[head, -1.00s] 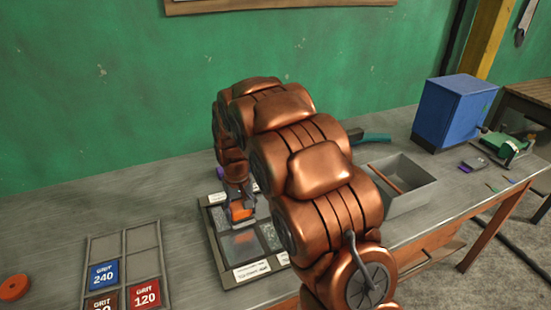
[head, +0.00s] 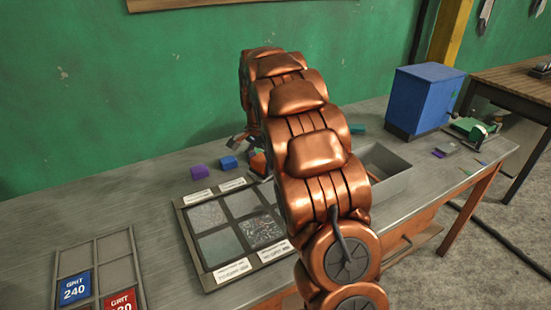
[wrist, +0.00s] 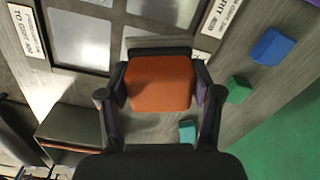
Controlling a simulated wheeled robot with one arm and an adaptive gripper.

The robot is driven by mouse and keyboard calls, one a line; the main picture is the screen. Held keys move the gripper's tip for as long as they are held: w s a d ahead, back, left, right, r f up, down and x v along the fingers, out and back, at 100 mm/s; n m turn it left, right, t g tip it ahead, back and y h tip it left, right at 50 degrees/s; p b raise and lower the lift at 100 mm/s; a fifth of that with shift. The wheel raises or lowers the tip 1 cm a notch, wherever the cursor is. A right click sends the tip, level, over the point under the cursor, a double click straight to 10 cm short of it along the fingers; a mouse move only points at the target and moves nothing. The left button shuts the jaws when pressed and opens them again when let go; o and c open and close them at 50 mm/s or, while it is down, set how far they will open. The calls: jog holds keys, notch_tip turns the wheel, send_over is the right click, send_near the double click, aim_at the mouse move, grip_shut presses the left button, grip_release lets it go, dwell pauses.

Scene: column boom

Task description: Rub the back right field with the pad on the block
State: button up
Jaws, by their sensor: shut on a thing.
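My gripper (wrist: 158,88) is shut on an orange block (wrist: 160,80), one finger on each side. A grey strip shows along the block's far edge in the wrist view; its underside and pad face are hidden. In the head view the block (head: 257,162) is partly hidden by my arm, just beyond the panel's back right corner. The back right field (head: 243,202) looks plain grey. The block appears raised off the panel.
Purple (head: 199,172) and blue (head: 228,163) blocks lie behind the panel. A green block (wrist: 239,90) and a teal piece (wrist: 187,131) lie near the gripper. A grey open box (head: 392,178) stands right of the panel, a grit tray (head: 130,255) to its left.

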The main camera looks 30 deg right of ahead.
jog(key=d+m, duration=0.1)
jog(key=d+r+m, duration=0.1)
jog(key=d, duration=0.1)
jog(key=s+d+m, duration=0.1)
jog(key=shift+s+d+r+m, duration=0.1)
jog(key=shift+d+r+m, duration=0.2)
jog(key=shift+r, duration=0.1)
jog(key=b, duration=0.3)
send_over(270, 192)
jog(key=d, duration=0.2)
jog(key=shift+s+a+f, duration=0.1)
jog(key=shift+f, duration=2.1)
jog(key=shift+s+f, duration=0.1)
jog(key=shift+f, duration=2.05)
jog(key=shift+f, duration=0.65)
jog(key=shift+a, duration=0.2)
jog(key=shift+w+a+b, duration=0.1)
jog(key=shift+a+b, duration=0.25)
jog(key=shift+a, duration=0.5)
jog(key=shift+d, duration=0.1)
jog(key=shift+s+d+f, duration=0.15)
jog(key=shift+d, duration=0.8)
jog(key=shift+s+d+f, duration=0.1)
jog(key=shift+d, duration=0.8)
